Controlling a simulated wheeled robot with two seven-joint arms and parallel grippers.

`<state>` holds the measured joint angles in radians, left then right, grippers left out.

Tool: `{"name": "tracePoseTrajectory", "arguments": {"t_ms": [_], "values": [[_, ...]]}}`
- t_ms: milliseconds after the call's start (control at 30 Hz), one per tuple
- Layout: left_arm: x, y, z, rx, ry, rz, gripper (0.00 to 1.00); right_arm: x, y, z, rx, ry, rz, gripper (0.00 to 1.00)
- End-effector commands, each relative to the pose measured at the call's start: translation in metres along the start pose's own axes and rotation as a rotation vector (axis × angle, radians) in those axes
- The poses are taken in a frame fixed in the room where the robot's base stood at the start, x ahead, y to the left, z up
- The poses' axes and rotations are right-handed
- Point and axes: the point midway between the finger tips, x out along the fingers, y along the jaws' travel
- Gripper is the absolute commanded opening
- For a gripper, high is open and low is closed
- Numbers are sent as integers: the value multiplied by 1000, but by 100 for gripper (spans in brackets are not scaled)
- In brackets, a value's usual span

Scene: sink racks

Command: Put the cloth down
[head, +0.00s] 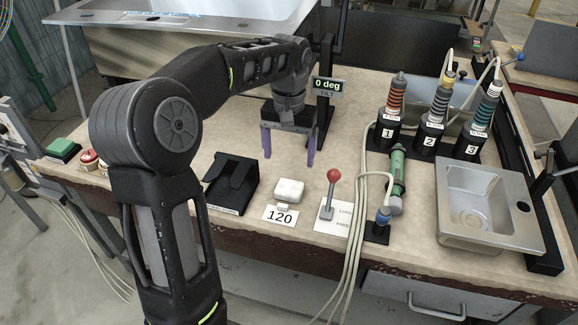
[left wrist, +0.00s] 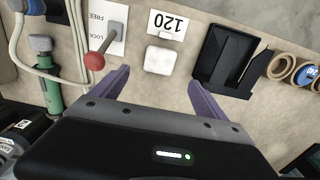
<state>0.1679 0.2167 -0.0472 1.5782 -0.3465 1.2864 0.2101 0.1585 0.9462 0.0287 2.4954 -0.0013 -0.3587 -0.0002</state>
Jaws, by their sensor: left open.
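A small white pad with rounded corners, seemingly the folded cloth (head: 289,191), lies on the bench top just behind the card marked 120 (head: 281,217). It also shows in the left wrist view (left wrist: 159,60), beside the upside-down 120 card (left wrist: 172,23). My left gripper (head: 288,155) has its purple fingers spread and pointing down, behind and above the white pad, with nothing between them. In the left wrist view, the open fingers (left wrist: 157,82) frame the pad from below and do not touch it. My right gripper is not in view.
A black holder (head: 231,185) stands left of the pad, and a red-knobbed lever (head: 331,193) on a LOCK/FREE plate stands right. A green cylinder (head: 397,178), numbered tools in stands (head: 387,135) and a steel sink (head: 487,205) fill the right. A tilt display (head: 327,87) stands behind.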

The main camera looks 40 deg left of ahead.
Motion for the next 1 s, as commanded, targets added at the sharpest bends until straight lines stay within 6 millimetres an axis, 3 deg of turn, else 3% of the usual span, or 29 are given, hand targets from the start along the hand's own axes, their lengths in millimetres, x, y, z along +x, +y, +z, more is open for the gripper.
{"name": "tracePoseTrajectory", "arguments": {"t_ms": [200, 1000], "values": [[-14, 0, 0, 0, 1, 1, 84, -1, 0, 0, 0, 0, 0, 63], [-13, 0, 0, 0, 0, 0, 84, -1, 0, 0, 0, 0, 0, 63]]}}
